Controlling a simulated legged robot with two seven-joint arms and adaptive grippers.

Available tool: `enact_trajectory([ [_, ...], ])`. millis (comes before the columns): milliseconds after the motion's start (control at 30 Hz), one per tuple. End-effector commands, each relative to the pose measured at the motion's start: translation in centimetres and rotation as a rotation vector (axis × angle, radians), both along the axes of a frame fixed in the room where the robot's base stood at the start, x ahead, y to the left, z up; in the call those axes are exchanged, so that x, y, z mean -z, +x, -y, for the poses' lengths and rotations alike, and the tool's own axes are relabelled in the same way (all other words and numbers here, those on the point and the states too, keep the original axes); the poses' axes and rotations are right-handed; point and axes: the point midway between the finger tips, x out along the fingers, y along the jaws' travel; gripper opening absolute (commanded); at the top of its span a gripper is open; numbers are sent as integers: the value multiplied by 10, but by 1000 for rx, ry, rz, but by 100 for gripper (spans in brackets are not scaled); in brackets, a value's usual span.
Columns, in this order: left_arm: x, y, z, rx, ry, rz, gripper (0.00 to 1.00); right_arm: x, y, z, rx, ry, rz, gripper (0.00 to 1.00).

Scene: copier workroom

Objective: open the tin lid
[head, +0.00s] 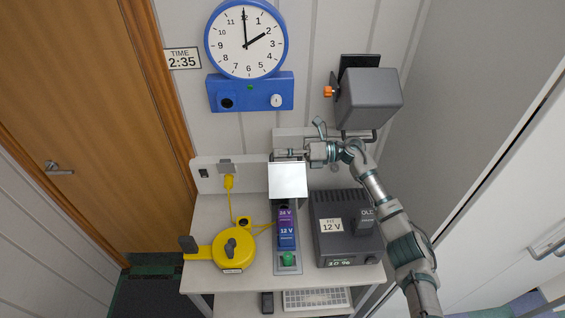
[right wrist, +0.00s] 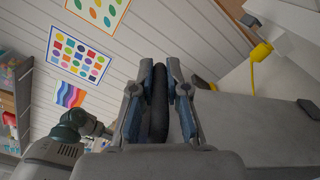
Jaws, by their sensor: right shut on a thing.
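The narrow grey tin (head: 288,268) stands on the bench with its pale lid (head: 288,181) raised at the back. Inside show a purple block marked 24 V (head: 286,214), a blue block marked 12 V (head: 286,236) and a green round part (head: 288,259). My right gripper (head: 284,154) is at the upper edge of the lid. In the right wrist view its fingers (right wrist: 158,100) are shut on a dark upright bar (right wrist: 158,112), apparently the lid's grip. The lid's hinge is hidden. My left gripper does not show.
A yellow reel (head: 234,249) with a cord stands left of the tin. A dark power unit (head: 341,246) with a 12 V label stands right. A grey box (head: 369,98) hangs on the wall near my right arm. A blue-framed clock (head: 246,38) hangs above the bench.

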Motion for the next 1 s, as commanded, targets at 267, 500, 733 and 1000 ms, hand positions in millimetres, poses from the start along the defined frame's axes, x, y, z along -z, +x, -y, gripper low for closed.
enact_trajectory([
  [267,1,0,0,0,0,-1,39,2,2,0,1,-4,-9,0],
  [500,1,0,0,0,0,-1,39,2,2,0,0,-5,-9,39],
  [733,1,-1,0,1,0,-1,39,1,1,0,0,-2,-7,39],
  [1000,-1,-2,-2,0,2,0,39,1,-1,0,0,-2,1,39],
])
